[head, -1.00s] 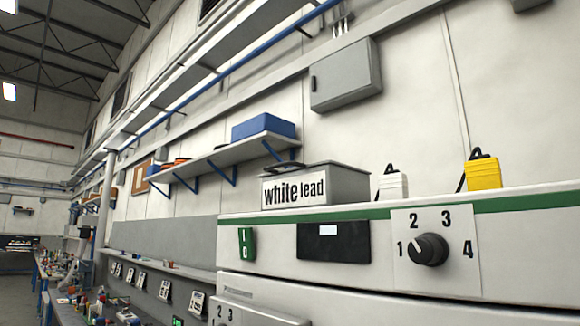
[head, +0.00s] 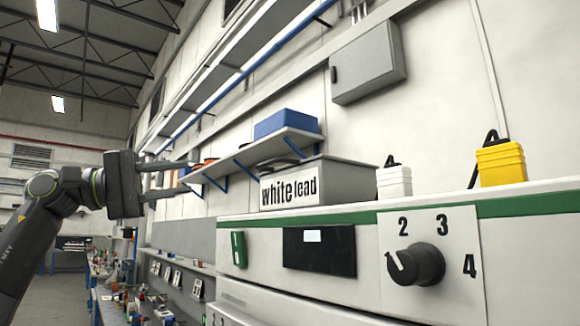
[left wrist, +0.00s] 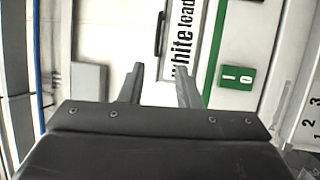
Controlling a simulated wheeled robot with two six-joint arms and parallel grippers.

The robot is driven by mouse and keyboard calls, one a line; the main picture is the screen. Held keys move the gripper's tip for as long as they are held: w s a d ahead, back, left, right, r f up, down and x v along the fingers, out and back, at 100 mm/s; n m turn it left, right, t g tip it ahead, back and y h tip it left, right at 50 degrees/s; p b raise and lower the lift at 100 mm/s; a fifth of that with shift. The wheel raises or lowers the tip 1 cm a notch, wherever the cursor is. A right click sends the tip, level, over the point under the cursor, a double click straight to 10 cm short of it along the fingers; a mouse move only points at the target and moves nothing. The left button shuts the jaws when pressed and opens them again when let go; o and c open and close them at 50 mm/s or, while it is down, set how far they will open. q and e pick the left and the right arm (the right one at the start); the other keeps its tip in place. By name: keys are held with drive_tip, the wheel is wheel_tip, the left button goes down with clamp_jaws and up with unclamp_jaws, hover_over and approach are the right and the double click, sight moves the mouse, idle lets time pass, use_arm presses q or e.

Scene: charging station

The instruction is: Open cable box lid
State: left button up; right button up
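The cable box is a grey metal box (head: 345,183) labelled "white lead", standing on top of the white cabinet, with a grey lid that looks shut. A dark handle (left wrist: 160,33) shows on its lid in the left wrist view, rotated on its side, beyond the fingertips. My left gripper (head: 190,178) is open and empty, left of the box and apart from it. The left wrist view also shows its two fingers (left wrist: 159,72) spread with nothing between them. My right gripper is not in view.
A white cable box (head: 394,182) and a yellow one (head: 502,165) stand to the right on the cabinet (head: 455,203). A knob (head: 418,264) juts from its front. A wall shelf (head: 250,152) with a blue box (head: 286,124) is behind my gripper.

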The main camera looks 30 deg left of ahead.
use_arm(q)
drive_tip(key=p, duration=0.5)
approach(264, 164)
drive_tip(key=p+x, duration=0.3)
drive_tip(key=x, duration=0.6)
drive_tip(key=shift+w+d+r+p, duration=0.1)
drive_tip(key=shift+w+r+p, duration=0.05)
drive_tip(key=shift+p, duration=0.25)
drive_tip(key=shift+w+d, duration=0.4)
drive_tip(key=shift+d, duration=0.05)
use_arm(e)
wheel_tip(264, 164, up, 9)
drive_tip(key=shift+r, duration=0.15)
use_arm(q)
clamp_jaws()
